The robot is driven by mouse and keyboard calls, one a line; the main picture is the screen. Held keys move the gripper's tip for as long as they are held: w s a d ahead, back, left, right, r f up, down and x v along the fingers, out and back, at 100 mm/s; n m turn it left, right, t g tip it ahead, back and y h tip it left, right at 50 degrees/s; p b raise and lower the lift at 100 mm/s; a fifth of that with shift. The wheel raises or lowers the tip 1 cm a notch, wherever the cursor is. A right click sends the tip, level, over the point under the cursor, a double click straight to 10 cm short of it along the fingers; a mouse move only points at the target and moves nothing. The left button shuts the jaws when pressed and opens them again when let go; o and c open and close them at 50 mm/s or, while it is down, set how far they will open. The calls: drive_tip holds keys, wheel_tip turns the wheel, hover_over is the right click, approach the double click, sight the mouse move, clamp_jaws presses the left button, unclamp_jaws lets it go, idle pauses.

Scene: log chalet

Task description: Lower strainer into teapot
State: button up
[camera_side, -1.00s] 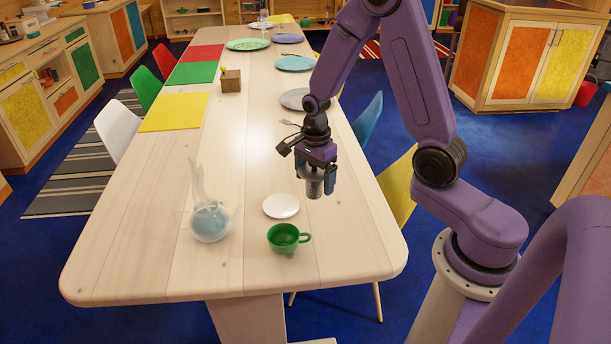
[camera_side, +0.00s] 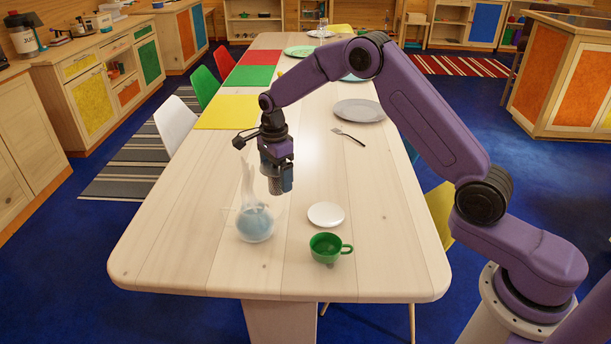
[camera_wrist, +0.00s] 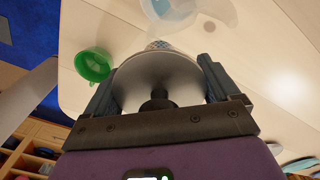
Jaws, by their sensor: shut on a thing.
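The glass teapot (camera_side: 255,224), with blue-tinted contents and steam above it, stands on the table. It also shows at the top of the wrist view (camera_wrist: 172,14). My gripper (camera_side: 276,178) is shut on the strainer (camera_side: 275,185), a grey mesh cylinder that hangs below the fingers. In the wrist view the strainer's pale flared top (camera_wrist: 158,76) sits between the two fingers, with a bit of mesh beyond it. In the side view the strainer is above the table, just right of and higher than the teapot, apart from its body.
A white saucer (camera_side: 326,215) and a green cup (camera_side: 328,248) stand right of the teapot. A yellow mat (camera_side: 228,112) is at the back left. The table's front left is clear.

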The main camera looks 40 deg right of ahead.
drive_tip(key=w+a, duration=0.4)
drive_tip(key=a, duration=0.1)
drive_tip(key=shift+a+r, duration=0.2)
drive_tip(key=shift+a, duration=0.2)
drive_tip(key=shift+f, duration=0.1)
